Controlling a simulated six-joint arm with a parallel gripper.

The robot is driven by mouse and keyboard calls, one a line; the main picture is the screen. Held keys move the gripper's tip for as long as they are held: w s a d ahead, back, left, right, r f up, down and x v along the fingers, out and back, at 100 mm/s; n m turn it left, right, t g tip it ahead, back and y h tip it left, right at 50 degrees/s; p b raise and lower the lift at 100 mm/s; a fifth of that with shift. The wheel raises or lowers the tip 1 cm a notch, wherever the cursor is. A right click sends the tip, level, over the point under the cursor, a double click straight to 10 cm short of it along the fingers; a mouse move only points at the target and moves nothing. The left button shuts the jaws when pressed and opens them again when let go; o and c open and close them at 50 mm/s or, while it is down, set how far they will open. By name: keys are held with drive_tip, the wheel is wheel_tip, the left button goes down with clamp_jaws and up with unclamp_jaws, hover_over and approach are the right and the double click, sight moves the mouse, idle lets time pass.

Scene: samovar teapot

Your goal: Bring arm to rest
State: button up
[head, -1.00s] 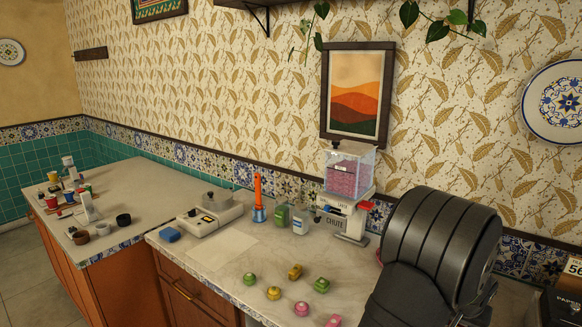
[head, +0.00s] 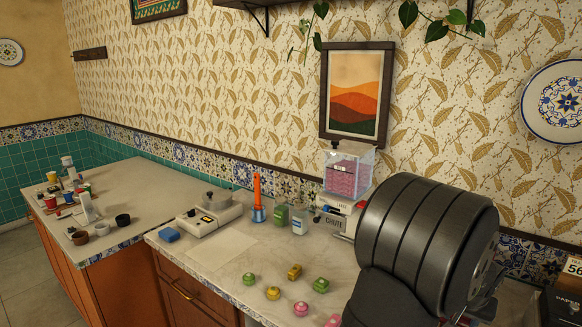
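My arm shows as a large black ribbed link (head: 425,235) at the right of the head view, in front of the counter (head: 225,275).
Several small coloured pieces, such as a green one (head: 249,279), lie on the counter's front. The left counter (head: 135,178) holds cups and bowls.

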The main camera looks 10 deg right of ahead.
drive_tip(key=x, duration=0.8)
drive_tip(key=shift+f, duration=0.4)
drive_tip(key=r, duration=0.5)
drive_tip(key=shift+s+d+r, duration=0.1)
drive_tip(key=shift+s+r, duration=0.05)
drive_tip(key=shift+s, duration=0.2)
drive_tip(key=s+r, duration=0.6)
drive_tip(key=s, duration=0.4)
drive_tip(key=w+a+f, duration=0.2)
drive_tip(key=w+a, duration=1.6)
drive_tip(key=w, duration=0.3)
drive_tip(key=shift+a, duration=0.3)
drive_tip(key=shift+o, duration=0.5)
